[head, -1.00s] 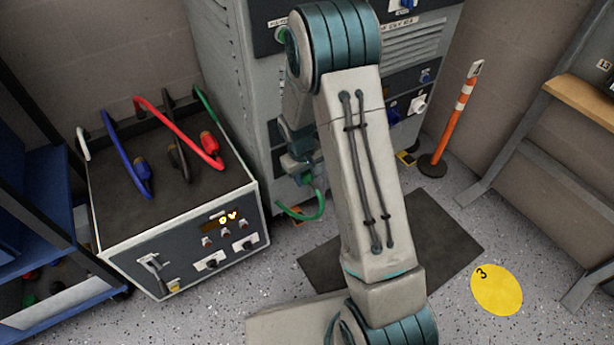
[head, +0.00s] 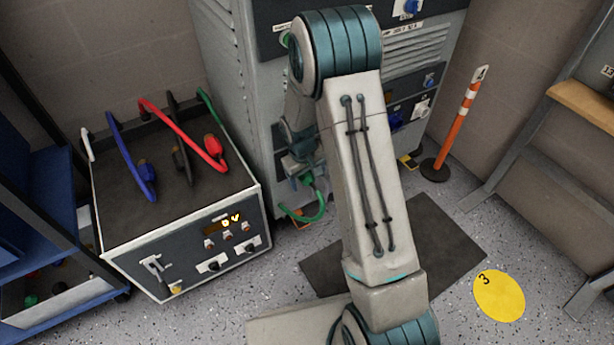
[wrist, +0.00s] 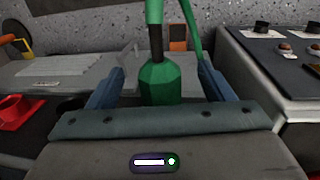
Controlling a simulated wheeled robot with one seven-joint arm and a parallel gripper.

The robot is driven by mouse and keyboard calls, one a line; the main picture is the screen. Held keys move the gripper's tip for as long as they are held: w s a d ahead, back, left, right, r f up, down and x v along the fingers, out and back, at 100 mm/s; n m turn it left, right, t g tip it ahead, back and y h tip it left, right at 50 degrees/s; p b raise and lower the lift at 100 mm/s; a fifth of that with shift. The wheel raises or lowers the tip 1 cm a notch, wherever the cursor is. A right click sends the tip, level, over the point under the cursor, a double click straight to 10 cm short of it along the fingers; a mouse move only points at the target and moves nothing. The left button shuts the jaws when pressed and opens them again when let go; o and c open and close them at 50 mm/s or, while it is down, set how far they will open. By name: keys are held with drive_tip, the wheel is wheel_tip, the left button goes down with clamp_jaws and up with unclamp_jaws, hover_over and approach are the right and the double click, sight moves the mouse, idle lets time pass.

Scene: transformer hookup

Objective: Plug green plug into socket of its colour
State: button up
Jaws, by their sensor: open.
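The green plug (wrist: 160,82) stands between the two fingers of my gripper (wrist: 161,88) in the wrist view. Space shows on both sides of it, so my gripper is open around it. A green cable (wrist: 155,12) runs from its dark sleeve. The plug's lower end is hidden behind the gripper's front edge. In the head view my gripper (head: 298,163) is at the grey cabinet's front, left of my arm, with the cable looping below it (head: 307,217). I cannot tell whether the plug is seated. A green-rimmed part (head: 284,40) shows higher on the cabinet, mostly covered by my arm.
The grey cabinet (head: 227,100) stands behind my arm. A low unit (head: 130,215) with blue, black, red and green cables stands at left, beside a blue shelf (head: 50,215). An orange post (head: 462,120) stands at right. Floor around the yellow disc (head: 499,296) is clear.

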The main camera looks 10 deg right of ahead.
drive_tip(key=shift+r, duration=0.1)
drive_tip(key=shift+s+a+r+p, duration=0.1)
drive_tip(key=shift+a+r+p, duration=0.1)
drive_tip(key=shift+r+p, duration=1.3)
drive_tip(key=shift+s+a+r+p, duration=0.1)
drive_tip(key=shift+a+r+p, duration=0.1)
drive_tip(key=shift+r+p, duration=1.3)
drive_tip(key=shift+r+b, duration=0.4)
drive_tip(key=shift+b, duration=0.05)
drive_tip(key=s+r+m+p, duration=0.1)
drive_tip(key=s+r+p, duration=0.3)
drive_tip(key=r, duration=0.8)
drive_tip(key=s+r+t+p, duration=0.1)
drive_tip(key=s+r+p, duration=0.1)
drive_tip(key=r+p, duration=0.7)
drive_tip(key=s+r+m+p, duration=0.1)
drive_tip(key=s+r+p, duration=0.2)
drive_tip(key=r, duration=1.1)
drive_tip(key=s+d+r+m+t+y+p, duration=0.1)
drive_tip(key=s+r+p, duration=1.1)
drive_tip(key=s+r, duration=0.2)
wheel_tip(320, 180, up, 3)
drive_tip(key=shift+d+f+m+p, duration=0.1)
drive_tip(key=shift+d+m+p, duration=0.2)
drive_tip(key=shift+d+m, duration=0.1)
